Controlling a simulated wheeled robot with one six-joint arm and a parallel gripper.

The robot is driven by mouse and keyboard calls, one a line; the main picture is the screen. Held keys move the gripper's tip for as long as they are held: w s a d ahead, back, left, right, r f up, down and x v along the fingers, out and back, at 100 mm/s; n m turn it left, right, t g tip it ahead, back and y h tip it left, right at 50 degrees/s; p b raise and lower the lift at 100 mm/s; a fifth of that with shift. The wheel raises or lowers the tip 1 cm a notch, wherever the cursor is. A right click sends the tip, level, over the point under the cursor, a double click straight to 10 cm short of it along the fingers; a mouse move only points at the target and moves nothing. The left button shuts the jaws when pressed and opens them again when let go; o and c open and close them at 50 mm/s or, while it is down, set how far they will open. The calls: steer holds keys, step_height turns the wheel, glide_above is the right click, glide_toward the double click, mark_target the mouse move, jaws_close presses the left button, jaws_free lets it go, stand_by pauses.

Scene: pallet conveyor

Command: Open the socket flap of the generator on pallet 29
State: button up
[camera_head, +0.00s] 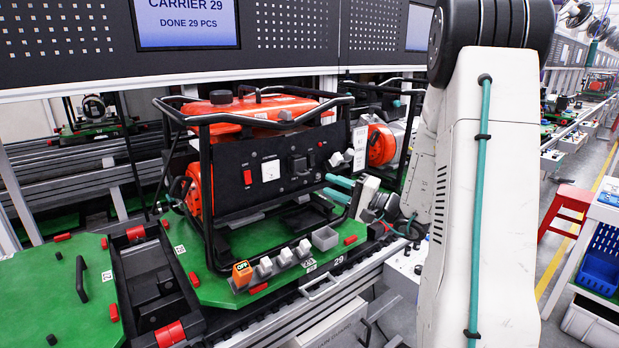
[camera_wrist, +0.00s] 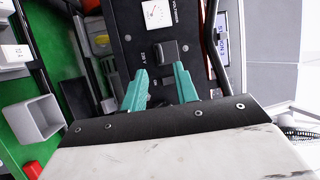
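The generator has an orange tank (camera_head: 250,108) in a black tube frame and stands upright on green pallet 29 (camera_head: 212,290). Its black front panel (camera_head: 272,190) carries a red switch, a white gauge and a dark square socket flap (camera_head: 299,165). The flap also shows in the wrist view (camera_wrist: 170,52), just beyond my fingertips; it looks closed, but its edge is hard to make out. My gripper (camera_head: 326,185) is in front of the panel, right of and below the flap. In the wrist view its two teal fingers (camera_wrist: 161,70) are apart with nothing between them.
A frame tube (camera_wrist: 212,50) runs close to the right of my fingers in the wrist view. A grey open box (camera_head: 325,238), white parts and an orange OFF tag (camera_head: 242,273) sit along the pallet's front edge. Another green pallet (camera_head: 60,295) lies left.

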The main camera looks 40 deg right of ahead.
mark_target(303, 168)
steer(key=x, duration=0.7)
steer(key=shift+w, duration=0.25)
steer(key=shift+a, duration=0.1)
jaws_close()
